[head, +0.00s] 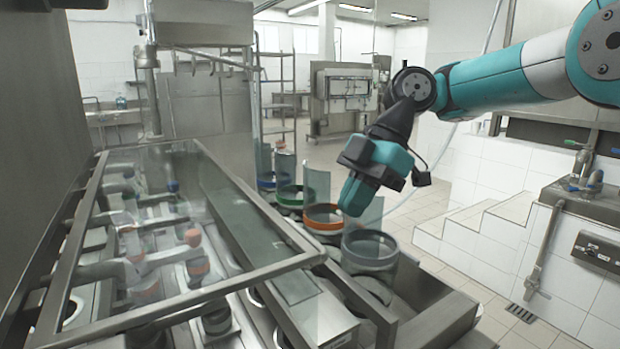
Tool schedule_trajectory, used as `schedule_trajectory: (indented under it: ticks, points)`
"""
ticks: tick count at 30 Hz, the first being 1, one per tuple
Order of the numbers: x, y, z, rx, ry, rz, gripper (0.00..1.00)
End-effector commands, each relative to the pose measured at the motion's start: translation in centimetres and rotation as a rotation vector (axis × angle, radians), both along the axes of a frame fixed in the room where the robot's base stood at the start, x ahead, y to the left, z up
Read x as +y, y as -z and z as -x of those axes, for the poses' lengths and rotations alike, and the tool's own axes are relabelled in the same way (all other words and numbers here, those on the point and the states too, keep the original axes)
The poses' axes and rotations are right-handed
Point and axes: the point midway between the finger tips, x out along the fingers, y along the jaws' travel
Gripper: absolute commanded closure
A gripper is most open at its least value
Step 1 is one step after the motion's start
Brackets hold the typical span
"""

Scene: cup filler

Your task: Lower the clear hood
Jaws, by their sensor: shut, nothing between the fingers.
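The clear hood (258,198) is a see-through panel in a metal frame at the left. It slants over the filling machine, and the parts under it show through. Its near corner stands above the machine's front edge; I cannot tell how far it is from its seat. My gripper (354,206) is shut and empty, pointing down to the right of the hood.
Ringed cups in blue (268,183), green (293,200) and grey (370,247) line the hood's right side. Several orange-tipped nozzles (193,238) sit under the hood. White tiled steps (480,235) and a sink unit (590,215) stand at the right.

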Motion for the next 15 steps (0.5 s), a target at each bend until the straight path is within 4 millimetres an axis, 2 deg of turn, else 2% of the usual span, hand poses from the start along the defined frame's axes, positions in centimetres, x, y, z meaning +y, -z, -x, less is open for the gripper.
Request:
schedule_trajectory:
  ticks: [1,3,15]
  points:
    - [-0.8,-2.0,-0.5,-0.004,0.003,-0.002,1.00]
    - [-1.4,-3.5,-0.7,-0.003,0.003,-0.003,1.00]
    - [-4.7,-9.0,-2.2,-0.011,0.003,-0.007,1.00]
